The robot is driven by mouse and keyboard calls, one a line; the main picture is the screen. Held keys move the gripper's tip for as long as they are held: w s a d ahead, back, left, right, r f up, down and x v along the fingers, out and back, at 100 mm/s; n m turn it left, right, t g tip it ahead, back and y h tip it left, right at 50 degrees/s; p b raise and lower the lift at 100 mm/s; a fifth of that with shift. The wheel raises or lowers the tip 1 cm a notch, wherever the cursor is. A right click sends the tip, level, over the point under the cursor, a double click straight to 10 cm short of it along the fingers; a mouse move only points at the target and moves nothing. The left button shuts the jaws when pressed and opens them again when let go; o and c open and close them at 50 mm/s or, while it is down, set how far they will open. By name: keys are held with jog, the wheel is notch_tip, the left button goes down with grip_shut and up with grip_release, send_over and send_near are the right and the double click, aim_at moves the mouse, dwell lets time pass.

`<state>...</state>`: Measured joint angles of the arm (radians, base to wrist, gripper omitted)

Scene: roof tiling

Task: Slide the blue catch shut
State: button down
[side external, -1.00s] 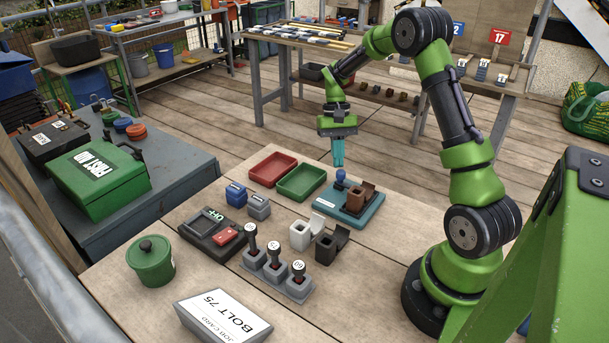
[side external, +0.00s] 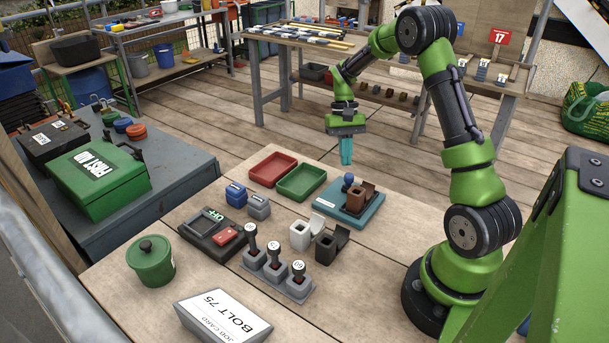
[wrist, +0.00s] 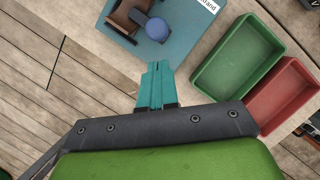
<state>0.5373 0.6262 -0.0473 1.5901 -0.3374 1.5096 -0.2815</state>
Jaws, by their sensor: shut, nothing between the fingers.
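The blue catch shows as a round blue knob (side external: 348,179) on a teal board (side external: 371,217). It stands close against a brown block-shaped holder (side external: 360,196). In the wrist view the blue knob (wrist: 158,29) sits beside the brown holder (wrist: 123,17), with a grey-blue piece between them. My gripper (side external: 346,162) is shut and empty, with its teal fingers pointing down just behind the knob. In the wrist view the fingertips (wrist: 157,66) appear just short of the knob; I cannot tell whether they touch it.
Green (side external: 301,182) and red (side external: 272,168) trays lie left of the board. White (side external: 301,235) and black (side external: 327,246) open boxes, grey levers (side external: 272,268) and a switch panel (side external: 206,232) stand nearer the camera. The bench behind the board is clear.

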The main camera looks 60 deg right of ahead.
jog(key=shift+w+d, duration=0.6)
jog(key=shift+d, duration=0.05)
jog(key=v, duration=1)
